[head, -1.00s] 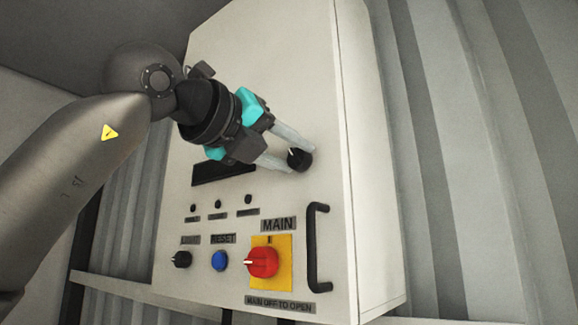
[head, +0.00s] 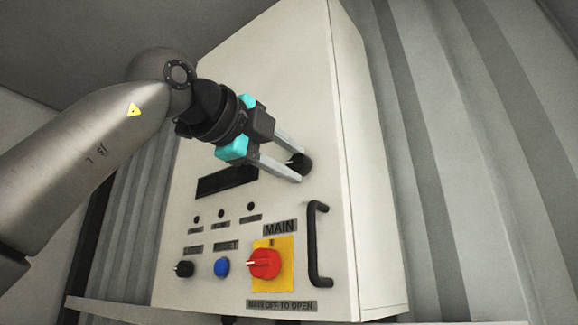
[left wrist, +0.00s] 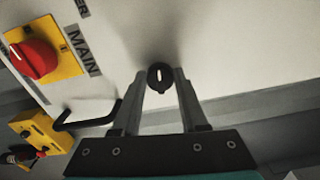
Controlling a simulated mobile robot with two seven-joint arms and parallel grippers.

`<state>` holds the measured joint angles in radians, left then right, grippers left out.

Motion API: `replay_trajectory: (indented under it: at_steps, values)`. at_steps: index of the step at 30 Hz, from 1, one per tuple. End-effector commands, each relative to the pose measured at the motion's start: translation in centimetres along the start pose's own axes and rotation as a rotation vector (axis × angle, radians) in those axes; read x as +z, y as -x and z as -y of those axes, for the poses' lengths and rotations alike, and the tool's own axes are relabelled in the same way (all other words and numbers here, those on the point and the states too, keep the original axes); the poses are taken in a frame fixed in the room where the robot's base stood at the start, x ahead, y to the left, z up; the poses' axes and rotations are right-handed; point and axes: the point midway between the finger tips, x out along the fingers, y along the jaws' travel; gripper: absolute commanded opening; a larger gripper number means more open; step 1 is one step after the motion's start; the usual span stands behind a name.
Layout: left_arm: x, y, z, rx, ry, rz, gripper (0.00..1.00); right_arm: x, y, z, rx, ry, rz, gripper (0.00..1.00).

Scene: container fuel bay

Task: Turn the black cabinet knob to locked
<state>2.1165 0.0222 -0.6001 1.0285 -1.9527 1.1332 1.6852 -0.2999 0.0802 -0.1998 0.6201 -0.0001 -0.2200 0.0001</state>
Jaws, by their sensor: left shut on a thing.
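The black cabinet knob (head: 302,163) sits on the upper right of the white cabinet's front, above the handle. In the left wrist view the knob (left wrist: 160,76) shows a white mark along its face, between the fingertips. My left gripper (head: 300,165) is shut on the knob, one finger on each side of it. In the head view the fingers hide part of the knob and its mark. My right gripper is in neither view.
Below are a red MAIN switch (head: 265,263) on a yellow plate, a blue button (head: 222,267), a small black knob (head: 184,269) and a dark display (head: 227,182). A black handle (head: 316,245) stands out near the cabinet's right edge. Corrugated wall lies to the right.

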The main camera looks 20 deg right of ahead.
Motion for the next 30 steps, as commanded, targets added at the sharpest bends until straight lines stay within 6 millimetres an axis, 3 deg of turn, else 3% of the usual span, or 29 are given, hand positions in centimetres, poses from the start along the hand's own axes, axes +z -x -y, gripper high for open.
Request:
replay_trajectory:
  at_steps: [11, 26, 27, 30]
  values:
    - [0.0, 0.03, -0.01, -0.002, 0.137, 0.001, 0.0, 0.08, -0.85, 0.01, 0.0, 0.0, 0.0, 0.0]
    - [0.02, 0.02, 0.01, -0.001, 0.154, 0.0, 0.0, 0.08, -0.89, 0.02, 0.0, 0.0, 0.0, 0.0]
    - [0.02, 0.02, 0.0, -0.001, 0.154, 0.0, 0.46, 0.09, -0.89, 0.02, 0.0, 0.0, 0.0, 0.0]
    - [0.02, 0.02, -0.01, -0.001, 0.153, 0.0, 0.57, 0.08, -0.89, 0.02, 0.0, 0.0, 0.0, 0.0]
